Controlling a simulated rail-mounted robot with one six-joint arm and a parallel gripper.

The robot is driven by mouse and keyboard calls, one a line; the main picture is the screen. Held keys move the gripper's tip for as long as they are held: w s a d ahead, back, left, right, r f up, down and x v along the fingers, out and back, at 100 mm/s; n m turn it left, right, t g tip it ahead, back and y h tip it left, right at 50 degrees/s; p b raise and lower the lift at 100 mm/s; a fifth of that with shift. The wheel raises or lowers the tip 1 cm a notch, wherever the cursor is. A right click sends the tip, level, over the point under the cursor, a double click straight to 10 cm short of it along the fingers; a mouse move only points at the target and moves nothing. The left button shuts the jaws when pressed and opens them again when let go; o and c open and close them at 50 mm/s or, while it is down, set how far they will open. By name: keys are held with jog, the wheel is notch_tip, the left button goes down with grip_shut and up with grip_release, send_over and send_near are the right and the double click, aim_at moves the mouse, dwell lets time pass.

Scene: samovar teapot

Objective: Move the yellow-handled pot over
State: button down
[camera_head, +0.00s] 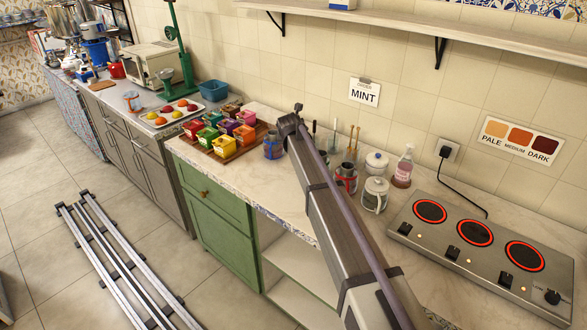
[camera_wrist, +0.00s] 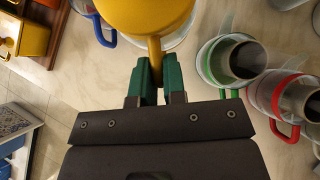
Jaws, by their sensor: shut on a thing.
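The yellow pot (camera_wrist: 140,12) fills the top middle of the wrist view, with its yellow handle (camera_wrist: 155,47) pointing down toward me. My gripper (camera_wrist: 157,72) has green fingers, one on each side of that handle, shut on it. Only part of the pot shows, and I cannot tell whether its base touches anything. In the head view my arm crosses the counter; my gripper and the pot cannot be made out there.
Glass cups with a green handle (camera_wrist: 232,95) and a red handle (camera_wrist: 294,136) stand close at right. A blue handle (camera_wrist: 101,30) shows left of the pot.

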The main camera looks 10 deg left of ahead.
notch_tip(320, 180, down, 9)
jog(key=b, duration=0.7)
jog(key=shift+f+b, duration=0.2)
jog(key=shift+b, duration=0.1)
jog(key=shift+r+p, duration=0.3)
jog(key=shift+r, duration=0.05)
jog(key=shift+f, duration=0.3)
jog(key=c, duration=1.2)
grip_release()
jog(key=shift+r, duration=0.15)
jog(key=shift+r, duration=0.35)
jog(key=p+v, duration=0.8)
jog(key=v, duration=0.3)
jog(key=shift+s+r+p, duration=0.2)
jog(key=shift+s+p, duration=0.1)
jog(key=shift+p, duration=0.1)
